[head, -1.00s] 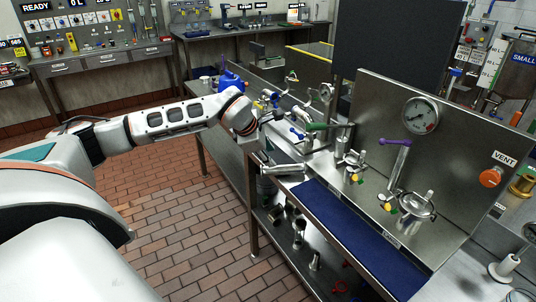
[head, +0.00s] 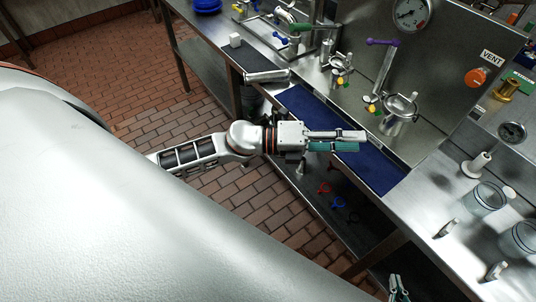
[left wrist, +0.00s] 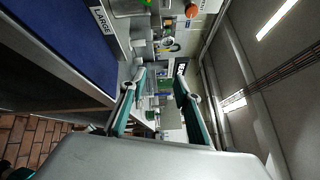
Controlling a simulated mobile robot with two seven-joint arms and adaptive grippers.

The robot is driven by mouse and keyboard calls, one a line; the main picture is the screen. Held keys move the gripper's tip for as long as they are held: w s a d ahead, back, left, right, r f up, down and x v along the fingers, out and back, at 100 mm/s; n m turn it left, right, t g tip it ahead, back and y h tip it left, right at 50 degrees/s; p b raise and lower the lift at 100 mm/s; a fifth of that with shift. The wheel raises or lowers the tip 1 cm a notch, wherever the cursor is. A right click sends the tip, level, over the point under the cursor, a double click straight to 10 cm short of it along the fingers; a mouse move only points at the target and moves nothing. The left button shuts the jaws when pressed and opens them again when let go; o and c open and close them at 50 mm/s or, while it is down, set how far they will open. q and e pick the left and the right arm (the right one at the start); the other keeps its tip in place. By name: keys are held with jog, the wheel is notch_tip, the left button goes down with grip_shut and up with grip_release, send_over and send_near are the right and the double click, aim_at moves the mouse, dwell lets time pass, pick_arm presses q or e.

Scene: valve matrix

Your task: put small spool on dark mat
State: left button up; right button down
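A pale spool-like piece (head: 477,165) with a flanged base and a post stands on the steel counter at the right of the head view. A long dark blue mat (head: 300,101) lies along the counter's front; it also shows in the left wrist view (left wrist: 62,42). My left gripper (head: 361,140) is above the blue mat, pointing right, left of the spool. Its fingers are spread and empty in the left wrist view (left wrist: 160,73). Only green fingertips of my right gripper (head: 398,288) show at the bottom edge; I cannot tell their opening.
Glass jars (head: 485,198) and small metal pieces (head: 447,228) stand near the spool. A steel panel with a gauge (head: 411,14), purple-handled valve (head: 382,42) and orange knob (head: 475,77) rises behind the mat.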

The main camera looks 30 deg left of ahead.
pick_arm(q)
jog(key=s+a+f+n+t+y, duration=0.25)
jog(key=a+f+n+y, duration=0.3)
jog(key=f+n, duration=0.5)
jog(key=s+a+f+n+t+y, duration=0.2)
jog(key=s+a+f+n+y, duration=0.45)
jog(key=n, duration=0.65)
jog(key=s+a+f+n+g+y, duration=0.1)
jog(key=s+f+n+g, duration=0.2)
jog(key=f, duration=0.6)
jog(key=s+n, duration=0.2)
jog(key=s, duration=0.1)
jog(key=shift+f, duration=0.4)
